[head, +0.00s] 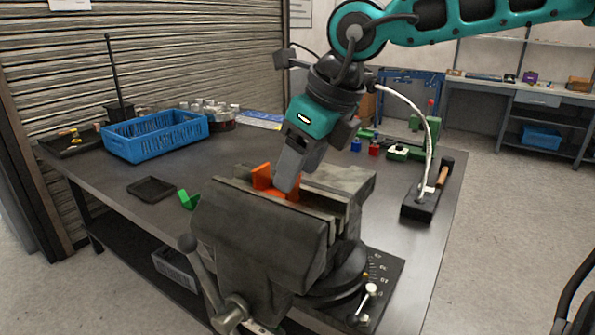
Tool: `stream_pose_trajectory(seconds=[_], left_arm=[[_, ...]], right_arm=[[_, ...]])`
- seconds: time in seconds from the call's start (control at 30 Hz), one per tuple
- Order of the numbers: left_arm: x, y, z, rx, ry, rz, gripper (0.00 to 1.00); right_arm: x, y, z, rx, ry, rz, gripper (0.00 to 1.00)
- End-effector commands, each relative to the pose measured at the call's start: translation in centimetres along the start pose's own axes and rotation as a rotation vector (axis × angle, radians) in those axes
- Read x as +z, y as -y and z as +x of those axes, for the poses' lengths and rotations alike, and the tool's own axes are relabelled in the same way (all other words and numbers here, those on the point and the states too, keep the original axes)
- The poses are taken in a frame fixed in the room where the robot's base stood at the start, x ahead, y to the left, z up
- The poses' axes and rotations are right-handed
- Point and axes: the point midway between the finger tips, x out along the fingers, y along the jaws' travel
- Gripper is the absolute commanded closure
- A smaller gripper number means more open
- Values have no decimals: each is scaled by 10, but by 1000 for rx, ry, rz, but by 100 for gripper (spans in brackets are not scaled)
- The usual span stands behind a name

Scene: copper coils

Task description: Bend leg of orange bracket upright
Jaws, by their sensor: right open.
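The orange bracket (262,177) sits in the jaws of the grey bench vise (262,229). One orange part stands up at the left, and a lower part runs to the right under my gripper. My right gripper (288,187) points down from above at the vise jaws, with its fingertips at the bracket. The fingers overlap in this view, and they hide part of the bracket. I cannot tell whether they touch it. My left gripper is not in view.
A green bracket (189,199) and a small black tray (151,189) lie left of the vise. A blue crate (157,136) stands at the back left. A hammer (445,172) and a black box with a white cable (420,206) are at the right. The vise handle (204,271) sticks out in front.

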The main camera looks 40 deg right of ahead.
Motion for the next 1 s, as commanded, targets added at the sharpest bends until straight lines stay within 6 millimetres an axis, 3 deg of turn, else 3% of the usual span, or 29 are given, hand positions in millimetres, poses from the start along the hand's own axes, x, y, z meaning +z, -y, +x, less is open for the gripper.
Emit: stream_pose_trajectory(seconds=[0.13, 0.47, 1.0], left_arm=[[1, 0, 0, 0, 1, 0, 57], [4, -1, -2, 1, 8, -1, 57], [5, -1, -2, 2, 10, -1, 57]], right_arm=[[0, 0, 12, 1, -1, 1, 43], [0, 0, 14, 1, 0, 1, 44], [0, 0, 14, 1, 0, 1, 95]])
